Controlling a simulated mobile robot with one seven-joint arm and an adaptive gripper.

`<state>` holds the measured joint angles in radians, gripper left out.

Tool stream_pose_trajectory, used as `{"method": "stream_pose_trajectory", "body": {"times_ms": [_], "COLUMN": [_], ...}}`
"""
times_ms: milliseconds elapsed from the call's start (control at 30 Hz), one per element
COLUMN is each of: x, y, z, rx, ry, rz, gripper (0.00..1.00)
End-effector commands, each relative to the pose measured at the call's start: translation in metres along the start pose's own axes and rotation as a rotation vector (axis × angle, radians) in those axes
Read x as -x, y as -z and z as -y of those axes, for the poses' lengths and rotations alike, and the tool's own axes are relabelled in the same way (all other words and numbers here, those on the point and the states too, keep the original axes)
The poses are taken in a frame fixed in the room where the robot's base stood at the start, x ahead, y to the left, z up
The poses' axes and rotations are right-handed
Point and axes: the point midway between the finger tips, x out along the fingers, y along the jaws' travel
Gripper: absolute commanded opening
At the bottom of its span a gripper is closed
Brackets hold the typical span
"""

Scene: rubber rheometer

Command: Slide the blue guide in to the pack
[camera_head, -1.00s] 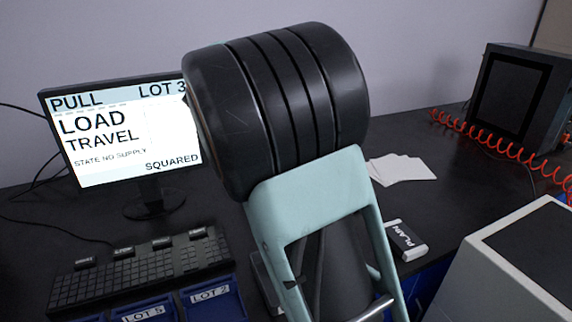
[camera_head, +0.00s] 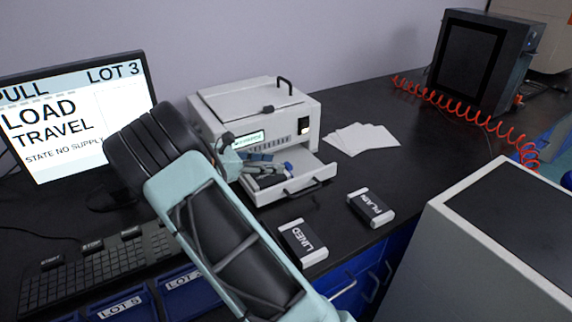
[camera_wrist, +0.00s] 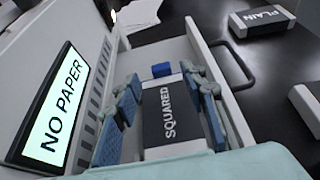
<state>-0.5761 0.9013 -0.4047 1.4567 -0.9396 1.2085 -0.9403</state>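The pack, labelled SQUARED (camera_wrist: 168,118), lies in the open drawer (camera_head: 310,181) of the white printer. The blue guide (camera_wrist: 161,70) is a small block beyond the pack's far end in the wrist view; in the head view it shows as a blue spot (camera_head: 288,166) in the drawer. My gripper (camera_wrist: 160,84) is down in the drawer with a finger on each side of the pack. The fingers are apart, with a gap on the left; contact on the right is unclear. In the head view my arm hides part of the printer and gripper.
The printer (camera_head: 225,108) screen reads NO PAPER (camera_wrist: 58,106). A LINED pack (camera_head: 303,242) and a PLAIN pack (camera_head: 371,207) lie on the bench before the drawer. Loose white sheets (camera_head: 362,139) lie behind. The drawer handle (camera_wrist: 234,62) stands to the right.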

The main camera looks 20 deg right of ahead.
Motion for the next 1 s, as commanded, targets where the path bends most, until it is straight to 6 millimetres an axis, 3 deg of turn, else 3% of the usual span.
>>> {"method": "stream_pose_trajectory", "body": {"times_ms": [100,300,700,1000], "x": [-0.025,-0.051,-0.060,-0.060], "y": [0.001,0.001,0.001,0.001], "z": [0.001,0.001,0.000,0.000], "rx": [0.001,-0.001,-0.001,-0.001], "ry": [0.004,0.001,0.000,0.000], "rz": [0.000,-0.001,-0.002,-0.002], "gripper": [0.39,0.39,0.39,0.08]}}
